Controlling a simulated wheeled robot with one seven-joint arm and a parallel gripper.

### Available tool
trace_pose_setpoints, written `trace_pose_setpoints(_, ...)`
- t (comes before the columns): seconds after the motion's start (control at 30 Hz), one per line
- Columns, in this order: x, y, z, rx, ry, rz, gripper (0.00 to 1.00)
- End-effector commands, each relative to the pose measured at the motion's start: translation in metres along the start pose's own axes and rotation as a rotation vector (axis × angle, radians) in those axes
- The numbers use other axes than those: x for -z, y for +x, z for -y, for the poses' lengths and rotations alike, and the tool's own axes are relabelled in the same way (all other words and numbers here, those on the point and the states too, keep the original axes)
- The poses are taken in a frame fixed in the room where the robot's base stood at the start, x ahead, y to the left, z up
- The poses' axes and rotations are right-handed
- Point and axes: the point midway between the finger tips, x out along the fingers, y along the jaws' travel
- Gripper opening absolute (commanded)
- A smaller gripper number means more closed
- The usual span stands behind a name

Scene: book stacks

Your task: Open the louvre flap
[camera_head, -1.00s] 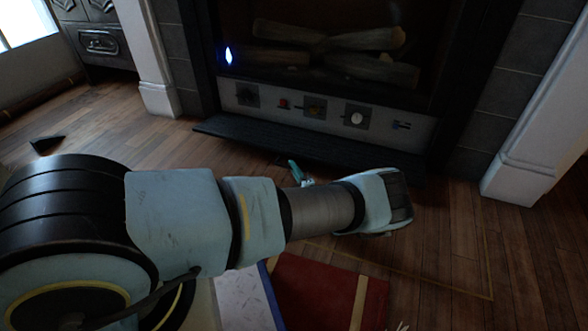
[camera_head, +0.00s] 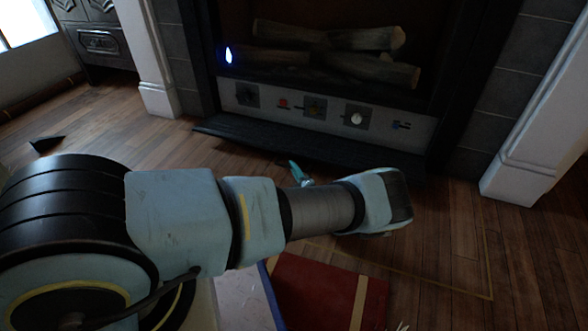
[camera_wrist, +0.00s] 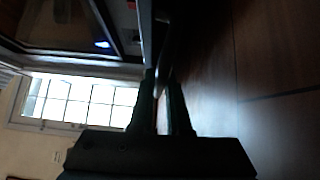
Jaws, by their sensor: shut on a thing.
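The louvre flap (camera_head: 300,146) is a long dark panel along the foot of the fireplace, below the control strip. It juts out over the wooden floor. In the wrist view, which is turned sideways, my gripper (camera_wrist: 164,88) is shut on the dark edge of the flap (camera_wrist: 163,50). The flap's edge runs up from between the fingers. In the head view my arm covers the floor in front of the flap, and the fingertips cannot be made out clearly. A small teal piece shows just above my forearm, and I cannot tell what it is.
The control strip (camera_head: 330,113) with several knobs sits above the flap, under the logs (camera_head: 340,60). White pillars (camera_head: 535,150) flank the fireplace. A red book (camera_head: 325,290) lies on the floor below my arm. The floor at right is clear.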

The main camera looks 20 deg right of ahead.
Motion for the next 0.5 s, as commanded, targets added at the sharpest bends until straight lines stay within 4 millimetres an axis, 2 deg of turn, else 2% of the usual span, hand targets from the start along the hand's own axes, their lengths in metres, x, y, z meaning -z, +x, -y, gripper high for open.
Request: trace_pose_setpoints(0.5, -0.008, 0.008, -0.058, 0.094, 0.095, 0.001, 0.0)
